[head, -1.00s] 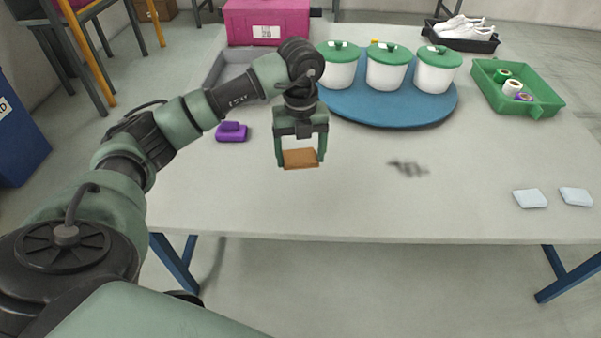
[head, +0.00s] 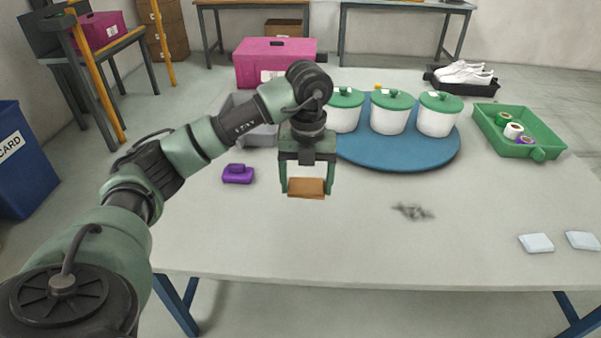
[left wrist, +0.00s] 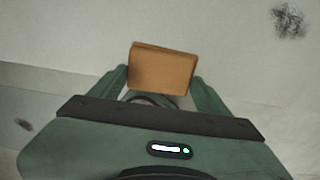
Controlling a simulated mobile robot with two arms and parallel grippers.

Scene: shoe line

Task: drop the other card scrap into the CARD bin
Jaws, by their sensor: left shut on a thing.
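The card scrap (head: 306,188) is a small flat brown piece. My left gripper (head: 307,185) is shut on it and holds it above the table, near the middle of the head view. In the left wrist view the scrap (left wrist: 162,69) sits between the two green fingers. The CARD bin (head: 22,165) is a dark blue bin on the floor at the far left of the head view, with a white label reading CARD. The inside of the bin is not shown. My right gripper is not in view.
The table (head: 400,255) holds a purple sponge-like block (head: 238,174), a dark smudge (head: 413,212), two pale pads (head: 536,243), a blue round mat (head: 390,155) with green-lidded white pots, a green tray (head: 545,150), a pink box (head: 262,68) and a grey tray (head: 262,135).

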